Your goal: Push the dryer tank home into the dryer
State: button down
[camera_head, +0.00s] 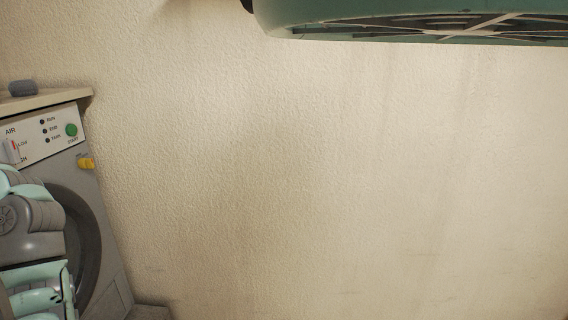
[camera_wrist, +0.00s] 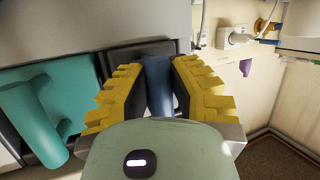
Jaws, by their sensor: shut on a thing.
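The grey dryer (camera_head: 95,205) stands at the left edge of the head view, with a white panel, a green start button (camera_head: 71,130) and a round door partly hidden by my arm. In the wrist view my gripper (camera_wrist: 157,88) has its yellow ridged fingers on both sides of a dark blue upright handle (camera_wrist: 158,80) and is shut on it. The handle stands before a dark recess under a grey front (camera_wrist: 90,30). I cannot tell how deep the tank sits; its body is hidden.
A teal front with a thick teal handle (camera_wrist: 30,120) is close at left in the wrist view. A wall socket with a plug (camera_wrist: 236,38) and cable is at upper right. A teal grilled object (camera_head: 420,25) hangs at the head view's top.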

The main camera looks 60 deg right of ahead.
jog(key=shift+w+a, duration=0.1)
jog(key=c, duration=0.9)
grip_release()
jog(key=shift+w, duration=0.1)
jog(key=shift+o, duration=0.2)
jog(key=v, duration=1.2)
